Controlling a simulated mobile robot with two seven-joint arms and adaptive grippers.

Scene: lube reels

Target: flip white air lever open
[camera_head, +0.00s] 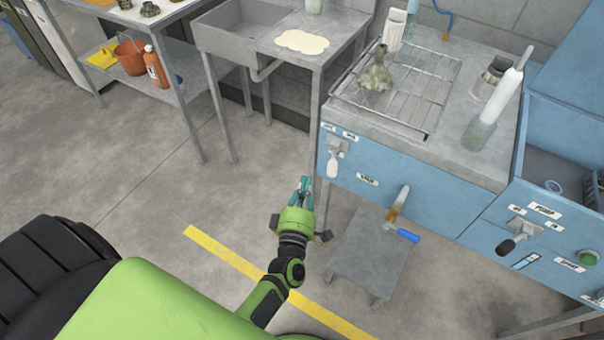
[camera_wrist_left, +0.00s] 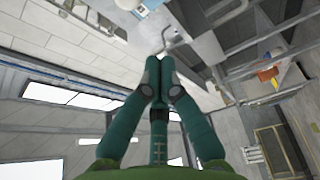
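The white air lever (camera_head: 332,165) hangs downward from its grey mount at the left end of the blue cabinet front, under two small labels. My left gripper (camera_head: 305,184) is a little left of the lever and lower in the head view, apart from it. Its green-teal fingers point up in that view, towards the cabinet's left edge. In the left wrist view the fingers (camera_wrist_left: 160,62) come together at the tips with nothing between them. I cannot pick out the lever clearly in the wrist view. My right gripper is not in view.
The blue cabinet (camera_head: 420,195) carries a wire rack (camera_head: 425,95) and a clear bottle (camera_head: 480,130) on top. A black lever (camera_head: 506,245) is further right. A low grey stand (camera_head: 370,260) is below the front. A sink table (camera_head: 250,40) stands behind left.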

